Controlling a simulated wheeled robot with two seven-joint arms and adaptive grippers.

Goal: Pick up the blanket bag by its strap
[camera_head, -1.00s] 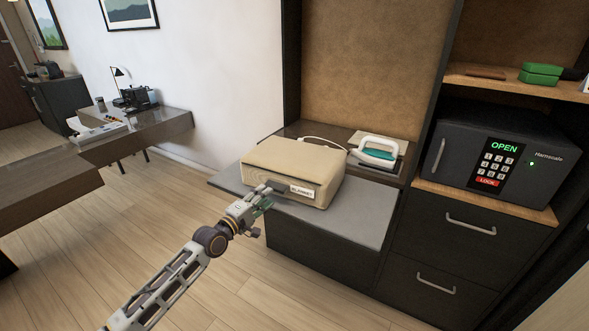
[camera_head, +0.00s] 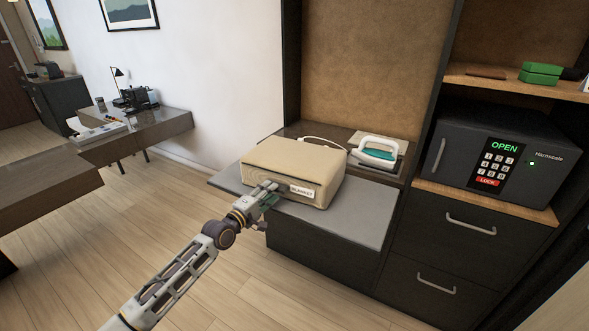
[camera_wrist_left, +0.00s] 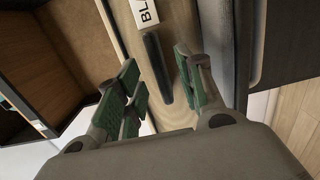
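The beige blanket bag (camera_head: 292,168) lies flat on the grey bench top, its labelled front side facing my left arm. Its dark strap (camera_wrist_left: 157,68) runs along that side beside the white label, and shows between the two green-padded fingers in the left wrist view. My left gripper (camera_head: 268,192) is at the bag's front, at the strap. In the left wrist view the left gripper (camera_wrist_left: 160,85) is open, with gaps between the strap and the finger pads. In the head view the gripper hides most of the strap. My right gripper is not in view.
A white and teal iron (camera_head: 377,152) stands behind the bag, to the right. A dark safe (camera_head: 500,155) sits farther right above drawers. The grey bench top (camera_head: 350,222) is bare in front of the bag to the right.

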